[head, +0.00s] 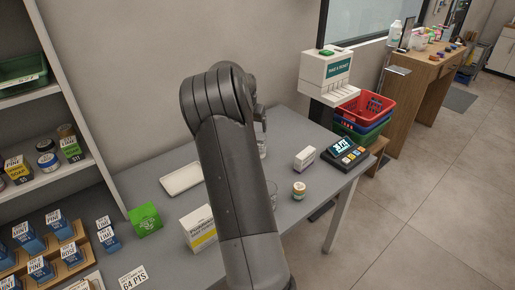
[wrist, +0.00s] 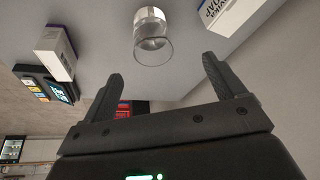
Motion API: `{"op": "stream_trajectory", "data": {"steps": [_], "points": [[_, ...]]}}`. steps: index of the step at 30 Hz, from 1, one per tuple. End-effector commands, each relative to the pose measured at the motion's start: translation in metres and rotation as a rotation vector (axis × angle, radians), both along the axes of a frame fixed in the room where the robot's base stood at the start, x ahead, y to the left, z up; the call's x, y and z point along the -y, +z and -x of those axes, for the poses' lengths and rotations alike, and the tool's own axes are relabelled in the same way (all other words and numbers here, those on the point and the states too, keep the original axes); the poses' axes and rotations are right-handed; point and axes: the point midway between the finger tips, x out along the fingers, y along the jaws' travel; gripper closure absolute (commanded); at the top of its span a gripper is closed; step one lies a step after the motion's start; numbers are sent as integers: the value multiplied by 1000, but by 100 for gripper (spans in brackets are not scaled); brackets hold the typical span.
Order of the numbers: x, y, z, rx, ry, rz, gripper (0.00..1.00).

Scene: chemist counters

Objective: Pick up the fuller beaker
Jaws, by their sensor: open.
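A clear glass beaker (wrist: 153,42) stands on the grey counter in the wrist view, beyond and between my fingertips. Its fill level is hard to make out. My gripper (wrist: 163,78) is open and empty, with the beaker apart from both fingers. In the head view, one glass beaker (head: 262,149) shows at the right edge of my arm, towards the back of the counter. A second glass (head: 273,194) shows nearer, partly hidden by my arm. I cannot tell which is fuller. My gripper is mostly hidden behind my arm there.
A small white box (head: 304,158), an orange-labelled jar (head: 299,190) and a card terminal (head: 345,156) stand to the right on the counter. A white tray (head: 181,179), green box (head: 146,219) and yellow-white box (head: 199,229) are left of my arm. A box (wrist: 224,12) lies near the right finger.

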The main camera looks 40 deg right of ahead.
Motion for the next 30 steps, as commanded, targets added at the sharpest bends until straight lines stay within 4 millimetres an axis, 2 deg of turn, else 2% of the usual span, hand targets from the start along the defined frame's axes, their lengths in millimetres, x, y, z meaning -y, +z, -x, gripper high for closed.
{"op": "stream_trajectory", "data": {"steps": [3,6,11,18,25,30], "points": [[19,-17,-4,-12,-26,17,12],[26,-23,-6,-16,-37,24,12],[31,-35,-9,-17,-38,25,12],[43,-69,-16,-16,-39,24,12],[47,-87,-18,-18,-37,24,12],[54,-112,-20,-18,-38,24,12]]}}
